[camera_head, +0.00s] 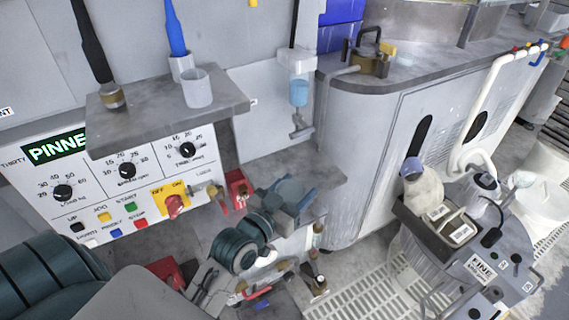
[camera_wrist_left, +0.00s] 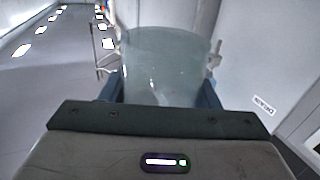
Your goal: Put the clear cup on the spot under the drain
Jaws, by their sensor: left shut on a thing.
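A clear cup (camera_wrist_left: 165,65) is between the dark blue fingers of my left gripper in the left wrist view, upright and seen through. In the head view my left gripper (camera_head: 287,200) is shut on this cup (camera_head: 291,188), over the lower grey ledge (camera_head: 322,178). I cannot tell whether the cup's base touches the ledge. The drain, a small metal spout (camera_head: 301,130) under a blue-filled clear cylinder (camera_head: 299,93), hangs above and slightly right of the cup. My right gripper is not in view.
A second whitish cup (camera_head: 197,90) stands on the upper shelf (camera_head: 140,128) beside brushes. Left of the ledge is a control panel (camera_head: 110,190) with knobs and red fittings (camera_head: 238,188). A white cabinet (camera_head: 385,150) stands close on the right. Ledge room shows right of the cup.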

